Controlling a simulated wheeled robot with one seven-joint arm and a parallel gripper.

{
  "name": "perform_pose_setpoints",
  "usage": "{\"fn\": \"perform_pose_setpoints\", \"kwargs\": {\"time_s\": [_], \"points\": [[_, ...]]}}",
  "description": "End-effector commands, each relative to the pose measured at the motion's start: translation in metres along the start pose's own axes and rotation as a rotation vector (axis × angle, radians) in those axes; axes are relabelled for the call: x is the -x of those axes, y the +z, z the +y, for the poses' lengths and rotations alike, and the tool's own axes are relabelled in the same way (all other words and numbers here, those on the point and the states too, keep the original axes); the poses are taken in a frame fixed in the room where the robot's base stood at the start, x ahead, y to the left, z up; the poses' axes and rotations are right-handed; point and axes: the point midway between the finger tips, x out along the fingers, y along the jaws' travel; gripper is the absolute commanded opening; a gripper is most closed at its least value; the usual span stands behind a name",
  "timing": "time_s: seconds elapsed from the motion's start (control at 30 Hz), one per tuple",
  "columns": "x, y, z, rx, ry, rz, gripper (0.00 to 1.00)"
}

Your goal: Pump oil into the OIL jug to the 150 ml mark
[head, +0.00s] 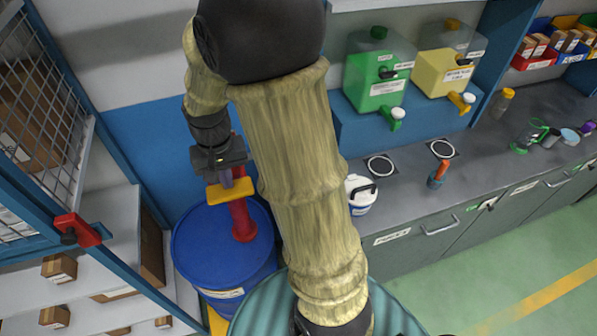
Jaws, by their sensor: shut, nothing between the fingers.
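A blue drum (205,246) stands at the left with a red pump (243,222) on its top. The pump has a yellow handle (232,191). My gripper (226,178) is shut and empty, pointing down just over the yellow handle; I cannot tell whether it touches. No jug marked OIL can be read. A white container with a dark handle (361,203) stands at the counter's edge, partly hidden by my arm. A clear jug with a green handle (527,137) stands on the counter at the right. No 150 ml mark can be made out.
The grey counter (415,195) runs to the right, with an orange-handled item (438,173) on it. A green tank (377,84) and a yellow tank (443,78) stand on a blue stand. A mesh-doored cabinet (50,120) with a red latch (78,231) is left. Green floor lies clear at lower right.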

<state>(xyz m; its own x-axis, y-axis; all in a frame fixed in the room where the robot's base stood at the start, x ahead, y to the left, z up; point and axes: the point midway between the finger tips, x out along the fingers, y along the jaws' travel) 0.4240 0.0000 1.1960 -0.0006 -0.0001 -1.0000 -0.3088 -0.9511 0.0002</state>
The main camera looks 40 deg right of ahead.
Motion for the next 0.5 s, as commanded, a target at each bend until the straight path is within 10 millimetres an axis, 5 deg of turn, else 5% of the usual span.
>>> {"fn": "perform_pose_setpoints", "kwargs": {"time_s": [0.5], "points": [[0.054, 0.000, 0.000, 0.000, 0.000, 0.000, 0.00]]}}
